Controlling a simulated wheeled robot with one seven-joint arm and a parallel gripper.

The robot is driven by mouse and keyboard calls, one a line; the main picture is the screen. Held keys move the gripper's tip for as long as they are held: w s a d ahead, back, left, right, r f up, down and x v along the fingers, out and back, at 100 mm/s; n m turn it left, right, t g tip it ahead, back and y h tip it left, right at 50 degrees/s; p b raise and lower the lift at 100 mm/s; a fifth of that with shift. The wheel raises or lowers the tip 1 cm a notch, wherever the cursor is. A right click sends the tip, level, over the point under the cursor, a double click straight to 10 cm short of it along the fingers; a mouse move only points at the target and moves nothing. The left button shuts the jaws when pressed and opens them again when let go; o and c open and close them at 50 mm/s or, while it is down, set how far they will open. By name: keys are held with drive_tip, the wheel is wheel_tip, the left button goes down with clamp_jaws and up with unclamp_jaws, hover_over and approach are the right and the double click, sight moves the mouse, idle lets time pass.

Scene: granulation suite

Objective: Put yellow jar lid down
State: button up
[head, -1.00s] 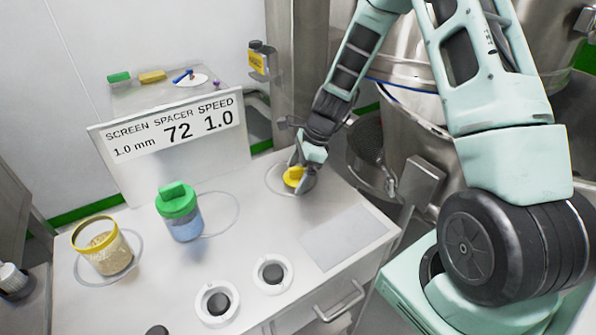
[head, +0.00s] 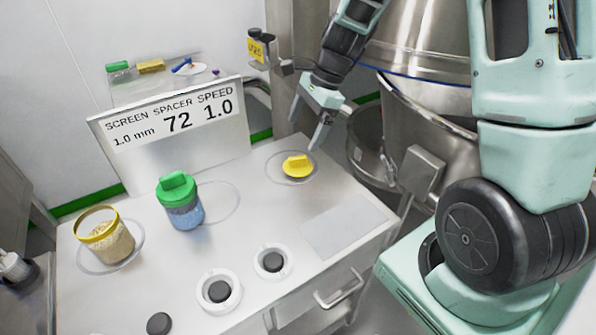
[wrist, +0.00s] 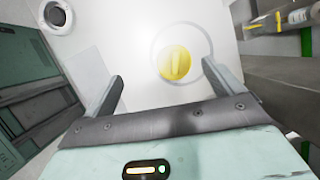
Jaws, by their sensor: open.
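The yellow jar lid (head: 298,166) lies on the white worktop inside a marked circle at the back right; it also shows in the wrist view (wrist: 175,63), ahead of the fingertips. My gripper (head: 309,123) is open and empty, raised above and just behind the lid, apart from it. Both fingers show spread in the wrist view (wrist: 167,88). The open jar with a yellow rim (head: 112,244) stands at the left of the worktop and holds pale grains.
A jar with a green lid (head: 182,203) and blue contents stands mid-worktop beside an empty marked circle. A sign panel (head: 170,130) stands behind. Two white rings with dark centres (head: 219,292) sit at the front. A grey rectangle (head: 350,226) at right is bare. A steel vessel (head: 425,110) stands right.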

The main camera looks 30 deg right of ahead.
drive_tip(key=s+a+r+n+g+h, duration=0.15)
drive_tip(key=s+a+r+n, duration=0.25)
drive_tip(key=s+a+n, duration=0.95)
drive_tip(key=s+a+n+h, duration=0.1)
drive_tip(key=s+a+n, duration=0.2)
drive_tip(key=s+n, duration=0.2)
drive_tip(key=s+a+r+n+h, duration=0.1)
drive_tip(key=s+a+n, duration=0.3)
drive_tip(key=n, duration=0.5)
drive_tip(key=shift+s+r, duration=0.2)
drive_tip(key=shift+s, duration=1)
